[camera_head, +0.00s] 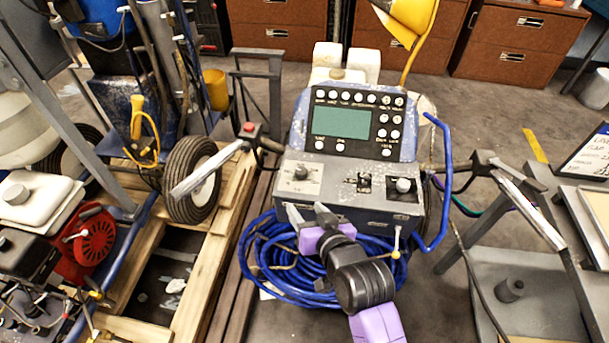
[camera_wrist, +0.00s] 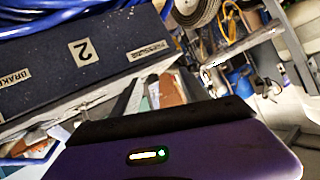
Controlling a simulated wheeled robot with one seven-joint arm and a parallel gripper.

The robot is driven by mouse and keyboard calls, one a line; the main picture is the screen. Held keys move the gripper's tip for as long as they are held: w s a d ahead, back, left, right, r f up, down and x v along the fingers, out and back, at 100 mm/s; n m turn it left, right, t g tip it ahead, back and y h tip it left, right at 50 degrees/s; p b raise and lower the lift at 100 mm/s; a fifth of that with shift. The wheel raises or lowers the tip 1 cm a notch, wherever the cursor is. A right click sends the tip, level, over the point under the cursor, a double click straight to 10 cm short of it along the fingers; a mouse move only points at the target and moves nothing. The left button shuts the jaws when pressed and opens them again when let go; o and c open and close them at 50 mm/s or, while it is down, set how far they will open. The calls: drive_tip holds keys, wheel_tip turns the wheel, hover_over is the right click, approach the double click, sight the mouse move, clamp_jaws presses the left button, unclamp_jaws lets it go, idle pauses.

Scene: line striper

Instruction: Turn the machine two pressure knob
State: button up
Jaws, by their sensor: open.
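Machine two's control box (camera_head: 345,203) is grey, with a dark knob (camera_head: 301,172) on a light plate at its left and a pale knob (camera_head: 403,185) at its right. In the wrist view its front face (camera_wrist: 45,65) bears a "2" label (camera_wrist: 83,51), a label that seems to read PRESSURE (camera_wrist: 148,50) at the right, and a BRAKE label (camera_wrist: 12,82) at the left. My gripper (camera_head: 306,209) is open and empty, at the box's front left, below the dark knob. Its fingers (camera_wrist: 148,96) also show in the wrist view. I cannot make out the knob there.
A coiled blue hose (camera_head: 262,255) hangs below the box. A handle bar (camera_head: 207,168) juts out left and a blue bent tube (camera_head: 443,190) stands right. A wooden pallet (camera_head: 205,270) and another machine's wheel (camera_head: 192,180) are at the left. A grey table (camera_head: 525,280) is at the right.

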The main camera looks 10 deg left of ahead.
sight(302, 171)
drive_tip(key=w+a+g, duration=0.1)
drive_tip(key=w, duration=0.1)
drive_tip(key=w+a+n+g, duration=0.1)
drive_tip(key=w+a, duration=0.1)
drive_tip(key=w+a+r+n+g, duration=0.1)
drive_tip(key=w, duration=0.1)
drive_tip(key=shift+w+a+g, duration=0.25)
drive_tip(key=shift+w+g, duration=0.05)
drive_tip(key=shift+w, duration=0.05)
drive_tip(key=w+d+r+g+h, duration=0.3)
drive_tip(key=w+r+g+h, duration=0.1)
drive_tip(key=r, duration=0.2)
drive_tip(key=shift+n, duration=0.4)
drive_tip(key=shift+b+x, duration=0.7)
drive_tip(key=shift+x, duration=3.2)
drive_tip(key=shift+s+d, duration=0.1)
drive_tip(key=shift+d, duration=0.05)
clamp_jaws()
